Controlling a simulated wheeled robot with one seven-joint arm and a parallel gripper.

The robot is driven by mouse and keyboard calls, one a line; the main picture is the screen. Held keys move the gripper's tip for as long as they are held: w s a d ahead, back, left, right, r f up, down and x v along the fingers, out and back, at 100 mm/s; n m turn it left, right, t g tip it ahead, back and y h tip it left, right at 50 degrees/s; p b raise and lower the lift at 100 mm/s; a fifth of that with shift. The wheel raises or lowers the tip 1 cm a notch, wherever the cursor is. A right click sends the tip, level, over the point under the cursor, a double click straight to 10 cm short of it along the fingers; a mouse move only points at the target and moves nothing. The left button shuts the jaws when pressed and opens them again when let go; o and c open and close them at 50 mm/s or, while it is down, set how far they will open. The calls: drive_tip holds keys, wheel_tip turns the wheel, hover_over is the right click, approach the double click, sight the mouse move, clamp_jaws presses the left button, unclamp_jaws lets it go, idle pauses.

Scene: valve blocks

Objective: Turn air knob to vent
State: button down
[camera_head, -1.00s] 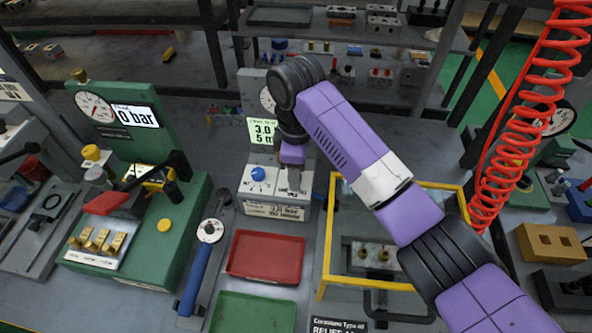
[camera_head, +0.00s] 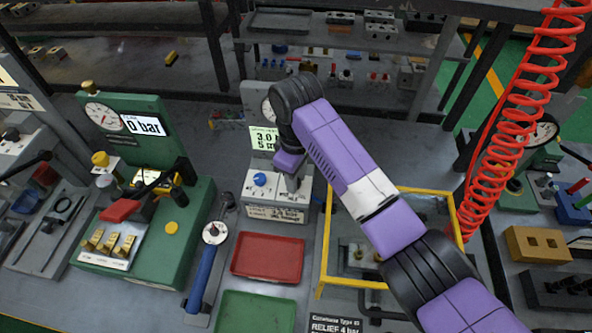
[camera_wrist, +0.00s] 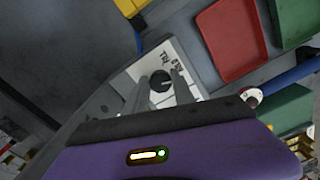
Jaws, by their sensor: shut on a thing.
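The control box (camera_head: 275,213) has a white sloped top with a blue knob (camera_head: 260,179) on its left. My gripper (camera_head: 293,185) reaches down to the right side of this top and hides most of what is there. In the wrist view a dark round knob (camera_wrist: 160,80) sits on the white panel between the two fingers of my gripper (camera_wrist: 161,88), which are shut on it. I cannot tell which way the knob points.
A green display (camera_head: 263,138) and a partly hidden gauge stand behind the box. A red tray (camera_head: 268,257) and a green tray (camera_head: 252,311) lie in front. A yellow-framed case (camera_head: 324,240) is close on the right. A blue-handled wrench (camera_head: 203,272) lies left.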

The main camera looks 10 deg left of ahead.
drive_tip(key=m+p, duration=0.3)
drive_tip(key=m, duration=0.1)
drive_tip(key=shift+a+r+m, duration=0.1)
drive_tip(key=shift+m, duration=0.2)
idle(0.3)
drive_tip(key=c, duration=1.1)
unclamp_jaws()
drive_tip(key=shift+o, duration=0.2)
drive_tip(key=shift+r+b, duration=0.5)
drive_tip(key=shift+r, duration=3.35)
drive_tip(key=shift+s, duration=0.1)
